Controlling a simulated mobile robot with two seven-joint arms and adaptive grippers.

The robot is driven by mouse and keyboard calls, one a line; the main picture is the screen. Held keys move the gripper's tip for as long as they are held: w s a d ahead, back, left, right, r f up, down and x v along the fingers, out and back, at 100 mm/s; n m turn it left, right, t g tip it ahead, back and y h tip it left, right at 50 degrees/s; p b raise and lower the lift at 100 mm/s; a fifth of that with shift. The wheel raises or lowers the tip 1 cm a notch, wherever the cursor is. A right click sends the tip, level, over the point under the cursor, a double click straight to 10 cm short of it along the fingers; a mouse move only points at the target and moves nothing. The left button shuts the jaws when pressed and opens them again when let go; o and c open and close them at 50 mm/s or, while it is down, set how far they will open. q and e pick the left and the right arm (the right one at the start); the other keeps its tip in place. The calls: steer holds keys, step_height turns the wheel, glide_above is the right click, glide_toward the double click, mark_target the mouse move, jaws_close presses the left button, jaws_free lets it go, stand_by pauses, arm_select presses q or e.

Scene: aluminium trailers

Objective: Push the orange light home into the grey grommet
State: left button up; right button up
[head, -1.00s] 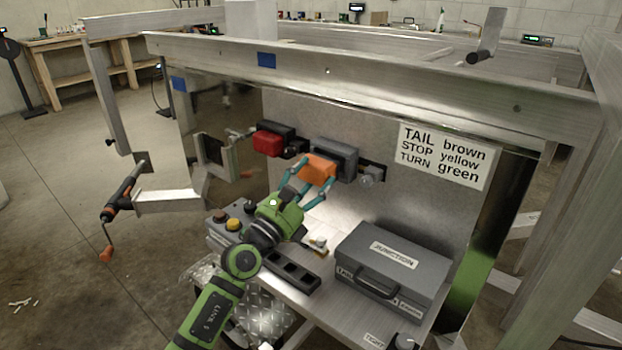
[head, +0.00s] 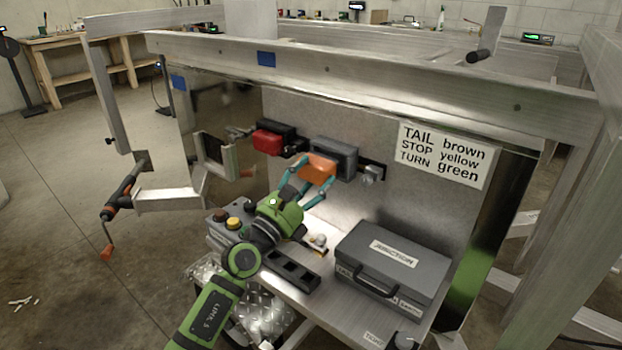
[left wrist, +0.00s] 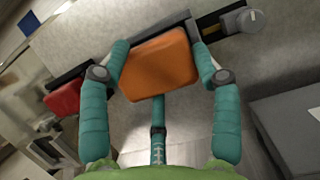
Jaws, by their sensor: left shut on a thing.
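The orange light (head: 318,170) is at the front of a grey grommet (head: 335,156) on the upright metal panel. My left gripper (head: 307,186) is shut on the orange light, with its teal fingers on either side of it. In the left wrist view the orange light (left wrist: 160,65) sits between the fingertips, and a dark grey part of the grommet (left wrist: 160,33) shows behind its upper edge. How deep the light sits in the grommet cannot be told. My right gripper is not in view.
A red light (head: 268,142) in its dark housing is left of the orange one. A grey knob (head: 372,174) is to the right. Below, a shelf holds a grey junction case (head: 390,268), a black slotted tray (head: 291,270) and a button box (head: 232,222).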

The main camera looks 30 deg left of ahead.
arm_select(q)
steer(key=shift+w+d, duration=0.15)
steer(key=shift+w, duration=1.6)
steer(key=o, duration=1.3)
steer(key=shift+s+f, duration=0.25)
steer(key=shift+s, duration=0.2)
steer(key=v, duration=1.1)
steer(key=shift+r, duration=0.1)
